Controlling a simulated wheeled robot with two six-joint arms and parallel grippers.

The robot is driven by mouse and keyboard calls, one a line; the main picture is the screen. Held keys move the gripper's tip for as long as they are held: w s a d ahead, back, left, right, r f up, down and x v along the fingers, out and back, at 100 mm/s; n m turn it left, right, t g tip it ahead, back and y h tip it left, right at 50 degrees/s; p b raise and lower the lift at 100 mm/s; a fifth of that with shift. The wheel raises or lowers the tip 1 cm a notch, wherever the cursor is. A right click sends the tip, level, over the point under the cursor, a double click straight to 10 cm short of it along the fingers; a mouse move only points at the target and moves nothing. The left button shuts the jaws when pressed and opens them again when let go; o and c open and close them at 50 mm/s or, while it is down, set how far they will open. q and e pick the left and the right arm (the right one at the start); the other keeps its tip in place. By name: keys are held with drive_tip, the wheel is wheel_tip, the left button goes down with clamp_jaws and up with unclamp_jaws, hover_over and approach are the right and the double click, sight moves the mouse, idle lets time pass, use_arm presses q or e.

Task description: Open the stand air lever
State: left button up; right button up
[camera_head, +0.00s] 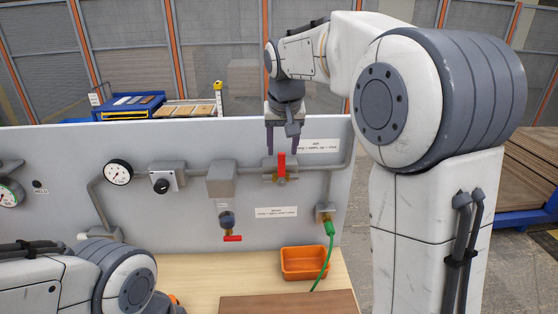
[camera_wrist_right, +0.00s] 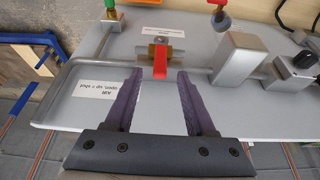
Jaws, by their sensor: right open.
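The red air lever (camera_head: 281,165) stands upright on a brass valve on the grey pipe, at the right of the panel. In the right wrist view the lever (camera_wrist_right: 160,62) points toward my gripper, just beyond and between the fingertips. My right gripper (camera_head: 283,150) is open and points down over the lever from above. In the wrist view its two purple fingers (camera_wrist_right: 157,80) show nothing held between them. An AIR label (camera_head: 319,145) is beside the lever; it reads that up is shut. My left arm shows at the lower left, but its gripper is not visible.
A second red handle (camera_head: 232,238) lies level on a lower valve. A green hose (camera_head: 328,250) hangs at the right, by an orange bin (camera_head: 304,263) on the wooden bench. Gauges (camera_head: 118,172), a regulator (camera_head: 164,179) and a grey box (camera_head: 221,179) sit left of the lever.

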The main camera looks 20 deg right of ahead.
sight(281, 157)
drive_tip(key=p+x, duration=0.1)
drive_tip(key=x, duration=0.5)
drive_tip(key=shift+w+f, duration=0.2)
drive_tip(key=shift+f, duration=0.1)
clamp_jaws()
drive_tip(key=shift+a+r, duration=0.1)
idle(1.0)
